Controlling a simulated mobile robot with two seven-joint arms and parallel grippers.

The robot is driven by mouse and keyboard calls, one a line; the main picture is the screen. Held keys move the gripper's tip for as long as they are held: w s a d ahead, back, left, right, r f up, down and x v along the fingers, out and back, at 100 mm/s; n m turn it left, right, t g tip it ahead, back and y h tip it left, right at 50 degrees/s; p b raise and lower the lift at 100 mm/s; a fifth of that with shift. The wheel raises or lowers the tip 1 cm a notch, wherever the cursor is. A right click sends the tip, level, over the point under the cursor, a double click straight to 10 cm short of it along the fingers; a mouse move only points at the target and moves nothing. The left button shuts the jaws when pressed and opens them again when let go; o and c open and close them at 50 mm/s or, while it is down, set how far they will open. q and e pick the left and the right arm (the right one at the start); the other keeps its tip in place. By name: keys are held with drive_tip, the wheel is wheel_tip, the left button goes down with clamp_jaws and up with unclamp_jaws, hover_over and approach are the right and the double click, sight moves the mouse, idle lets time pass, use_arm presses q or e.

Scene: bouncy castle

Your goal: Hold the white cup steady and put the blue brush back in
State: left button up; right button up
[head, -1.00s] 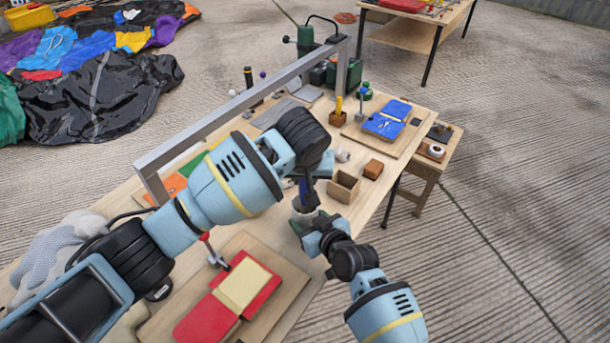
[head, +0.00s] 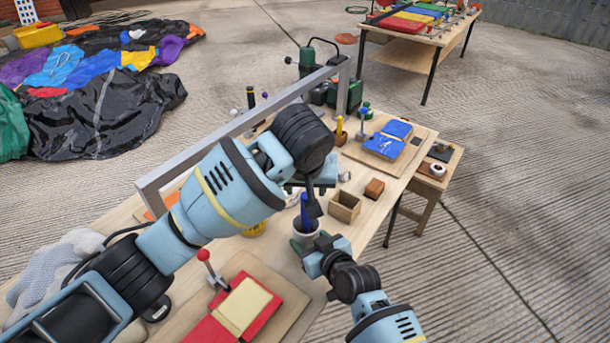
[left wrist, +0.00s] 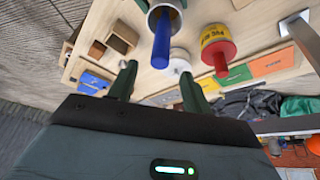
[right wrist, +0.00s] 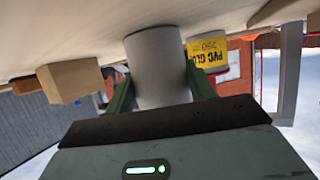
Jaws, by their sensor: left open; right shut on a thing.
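The white cup (head: 305,236) stands upright on the workbench, and my right gripper (head: 322,246) is shut on it from the near side. In the right wrist view the cup (right wrist: 160,66) sits between both fingers. The blue brush (head: 304,208) stands in the cup with its handle up; its lower end is hidden inside. My left gripper (head: 312,198) is open just above and beside the handle. In the left wrist view the blue handle (left wrist: 162,42) shows beyond the open, empty fingers (left wrist: 158,88).
A yellow and red glue tin (left wrist: 217,48) stands near the cup. An open wooden box (head: 345,207) and a wooden block (head: 374,188) lie to the right. A metal rail (head: 235,125) runs behind. A red and cream pad (head: 240,305) lies in front.

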use_arm(q)
drive_tip(key=v, duration=0.5)
drive_tip(key=shift+s+r, duration=0.15)
drive_tip(key=shift+r, duration=0.2)
use_arm(e)
drive_tip(key=o, duration=1.1)
drive_tip(key=shift+o, duration=0.2)
drive_tip(key=v, duration=1.2)
drive_tip(key=shift+s+f, duration=0.1)
